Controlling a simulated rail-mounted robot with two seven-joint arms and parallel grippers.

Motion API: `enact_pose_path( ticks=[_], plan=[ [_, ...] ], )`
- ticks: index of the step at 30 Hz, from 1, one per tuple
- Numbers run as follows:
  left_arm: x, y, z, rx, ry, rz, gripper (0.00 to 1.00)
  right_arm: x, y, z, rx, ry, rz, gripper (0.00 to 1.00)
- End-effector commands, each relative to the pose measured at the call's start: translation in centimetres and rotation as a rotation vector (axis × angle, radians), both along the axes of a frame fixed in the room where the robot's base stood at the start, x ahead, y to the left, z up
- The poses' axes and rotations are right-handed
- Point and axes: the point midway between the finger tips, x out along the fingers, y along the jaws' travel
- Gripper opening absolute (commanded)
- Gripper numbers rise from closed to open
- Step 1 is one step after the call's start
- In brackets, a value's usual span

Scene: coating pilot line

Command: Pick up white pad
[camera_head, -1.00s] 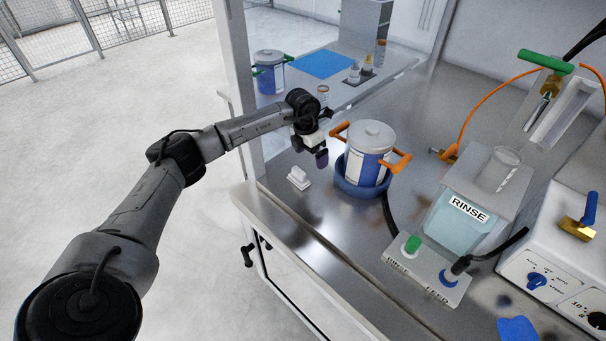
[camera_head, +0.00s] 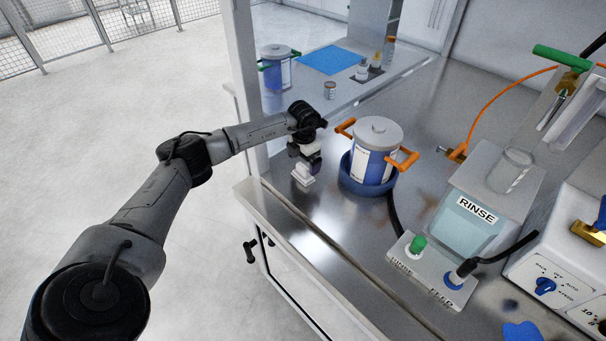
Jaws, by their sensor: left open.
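The white pad (camera_head: 303,179) is a small white block with a narrower upper part. It sits on the steel bench, to the left of the blue-and-white pot. My left gripper (camera_head: 305,164) points down over the pad with its jaws open. Its fingers hide the top of the pad, and I cannot tell whether they touch it. My right gripper is not in view.
The pot (camera_head: 375,147) with orange handles stands in a blue ring (camera_head: 348,180) close right of my left gripper. A rinse tank (camera_head: 462,222) and a control box (camera_head: 430,271) stand further right. The bench's front edge is near the pad. A blue mat (camera_head: 328,60) lies behind.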

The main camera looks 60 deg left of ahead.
Motion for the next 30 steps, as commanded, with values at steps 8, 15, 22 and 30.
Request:
enact_pose_path(
  ticks=[8, 15, 22, 30],
  plan=[
    [-0.4, -0.2, -3.1, -0.001, 0.003, 0.0, 1.0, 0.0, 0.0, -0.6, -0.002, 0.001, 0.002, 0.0],
    [-0.4, -0.2, -5.0, 0.0, 0.001, 0.001, 1.0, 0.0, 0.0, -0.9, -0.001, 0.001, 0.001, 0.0],
    [-0.4, -0.2, -5.0, 0.0, 0.0, 0.0, 0.94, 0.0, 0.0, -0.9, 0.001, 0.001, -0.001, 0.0],
    [-0.4, -0.2, -5.0, 0.0, 0.0, 0.0, 0.68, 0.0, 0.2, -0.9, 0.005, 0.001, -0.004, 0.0]
  ],
)
